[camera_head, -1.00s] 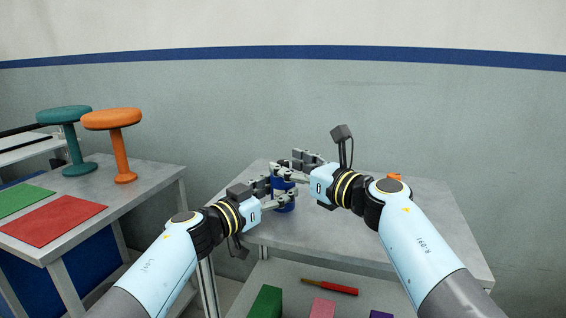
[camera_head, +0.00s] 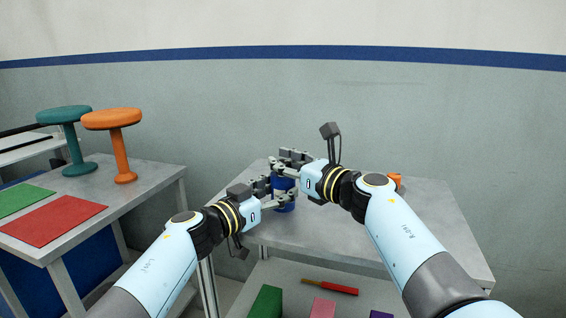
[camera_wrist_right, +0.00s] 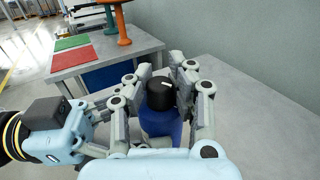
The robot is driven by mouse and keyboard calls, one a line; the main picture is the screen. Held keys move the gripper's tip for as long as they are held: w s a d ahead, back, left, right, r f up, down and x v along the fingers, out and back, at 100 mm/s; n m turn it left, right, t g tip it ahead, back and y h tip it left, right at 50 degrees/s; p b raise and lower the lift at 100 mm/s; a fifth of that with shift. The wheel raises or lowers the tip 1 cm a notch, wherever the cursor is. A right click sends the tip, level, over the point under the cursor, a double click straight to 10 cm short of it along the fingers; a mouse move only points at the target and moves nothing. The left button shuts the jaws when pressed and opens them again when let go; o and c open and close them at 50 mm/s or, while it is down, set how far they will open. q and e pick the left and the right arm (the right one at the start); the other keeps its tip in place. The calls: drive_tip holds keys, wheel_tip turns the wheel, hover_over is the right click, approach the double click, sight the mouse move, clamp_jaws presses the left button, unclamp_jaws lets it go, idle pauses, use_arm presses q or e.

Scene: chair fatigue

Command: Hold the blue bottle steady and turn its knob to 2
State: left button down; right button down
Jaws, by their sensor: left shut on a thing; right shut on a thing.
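The blue bottle (camera_head: 286,204) stands upright on the grey table, partly hidden by both grippers; its blue body (camera_wrist_right: 160,124) also shows in the right wrist view. Its black knob (camera_wrist_right: 160,92) sits on top and carries a white mark. My left gripper (camera_head: 280,195) is shut around the bottle's body from the left. My right gripper (camera_head: 284,168) is higher up, at the bottle's top, with its fingers on both sides of the knob, shut on it. The knob's number markings are not readable.
The grey table (camera_head: 430,225) has free room to the right, with a small orange object (camera_head: 395,179) at its back. A lower shelf (camera_head: 340,305) holds coloured blocks and a red-handled tool (camera_head: 330,287). Teal (camera_head: 80,140) and orange (camera_head: 119,145) stools stand on a left table with coloured mats.

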drive_tip(key=shift+f+n+g+y, duration=0.1)
drive_tip(key=shift+n+g+y, duration=0.7)
drive_tip(key=shift+g+y, duration=0.1)
drive_tip(key=c, duration=1)
unclamp_jaws()
drive_tip(key=shift+c, duration=0.2)
drive_tip(key=v, duration=1.2)
